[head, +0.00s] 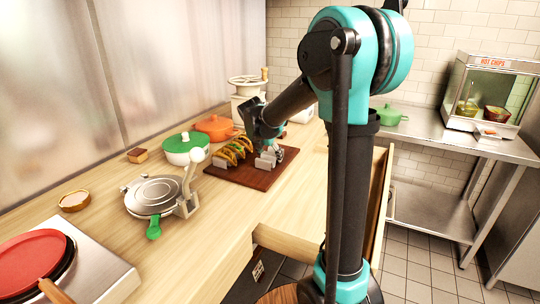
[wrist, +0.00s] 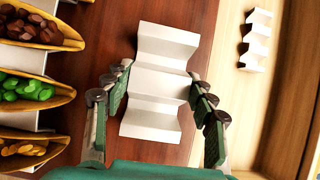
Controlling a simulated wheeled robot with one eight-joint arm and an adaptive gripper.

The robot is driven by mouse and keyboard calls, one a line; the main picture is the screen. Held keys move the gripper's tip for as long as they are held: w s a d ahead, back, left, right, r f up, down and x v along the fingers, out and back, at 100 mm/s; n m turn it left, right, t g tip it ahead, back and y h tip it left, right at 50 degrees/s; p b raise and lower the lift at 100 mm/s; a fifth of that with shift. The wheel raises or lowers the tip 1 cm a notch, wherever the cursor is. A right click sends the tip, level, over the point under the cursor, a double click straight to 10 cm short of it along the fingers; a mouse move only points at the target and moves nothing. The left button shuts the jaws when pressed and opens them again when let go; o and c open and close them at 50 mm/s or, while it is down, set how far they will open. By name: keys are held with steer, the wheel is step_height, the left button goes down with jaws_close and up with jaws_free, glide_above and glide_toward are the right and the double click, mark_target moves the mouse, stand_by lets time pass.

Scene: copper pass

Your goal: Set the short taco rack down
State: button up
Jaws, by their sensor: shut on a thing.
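The short taco rack (wrist: 160,75) is a pale, wavy metal piece between the fingers of my gripper (wrist: 160,97) in the wrist view. My gripper is shut on it, with one finger at each side. In the head view the rack (head: 266,160) shows just under my gripper (head: 271,150), over the dark wooden board (head: 245,176). I cannot tell whether its underside touches the board. A row of filled tacos (head: 236,150) in a pale rack stands on the board to the left; they also show at the left edge of the wrist view (wrist: 38,90).
A second small wavy rack (wrist: 257,40) lies on light wood to the right in the wrist view. A green pot (head: 183,148), an orange pot (head: 216,127) and a waffle-iron-like press (head: 154,193) stand left of the board. Bare counter (head: 225,225) lies in front of it.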

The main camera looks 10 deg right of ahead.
steer(key=o, duration=1.2)
steer(key=shift+f, duration=0.1)
steer(key=v, duration=1.2)
